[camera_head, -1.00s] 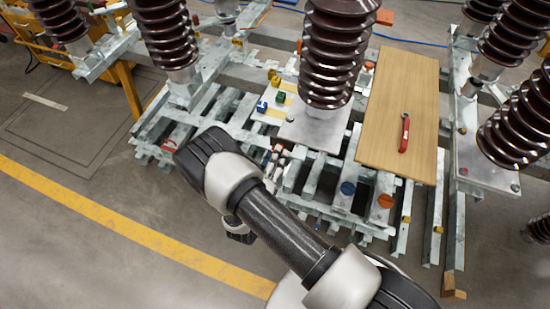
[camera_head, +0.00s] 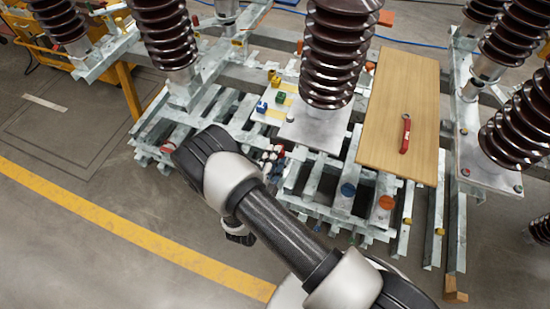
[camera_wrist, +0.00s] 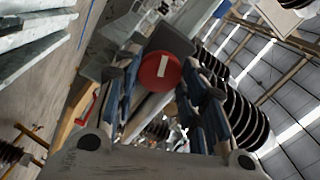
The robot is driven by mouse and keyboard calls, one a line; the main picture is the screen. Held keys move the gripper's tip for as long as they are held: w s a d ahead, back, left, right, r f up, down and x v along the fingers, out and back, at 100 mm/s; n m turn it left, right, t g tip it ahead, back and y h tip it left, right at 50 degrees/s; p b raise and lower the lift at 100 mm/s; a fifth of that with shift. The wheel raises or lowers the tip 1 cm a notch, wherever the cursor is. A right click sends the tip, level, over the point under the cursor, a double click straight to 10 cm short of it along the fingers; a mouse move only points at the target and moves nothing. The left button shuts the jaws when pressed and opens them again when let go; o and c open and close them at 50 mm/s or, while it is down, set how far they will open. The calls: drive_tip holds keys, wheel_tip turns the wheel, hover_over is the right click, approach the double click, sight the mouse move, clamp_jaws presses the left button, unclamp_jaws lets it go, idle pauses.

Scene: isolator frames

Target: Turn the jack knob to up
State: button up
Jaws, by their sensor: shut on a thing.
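A round red knob (camera_wrist: 152,80) with a white bar mark faces the camera in the wrist view. The bar runs nearly up and down in that picture, tilted slightly. My gripper (camera_wrist: 167,78) has its blue-grey fingers on either side of the knob and is shut on it. In the head view my gripper (camera_head: 269,163) is at the near edge of the metal frame, partly hidden by my arm. The red knob is hardly visible there.
A blue knob (camera_head: 348,189) and an orange knob (camera_head: 386,202) sit on the frame to the right. A wooden board (camera_head: 399,105) with a red handle (camera_head: 405,134) lies behind them. Brown ribbed insulators (camera_head: 333,60) stand over the frame. Open floor (camera_head: 110,235) is at the left.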

drive_tip(key=n, duration=1.1)
drive_tip(key=shift+n, duration=0.3)
idle(0.4)
drive_tip(key=o, duration=1.1)
drive_tip(key=v, duration=1.2)
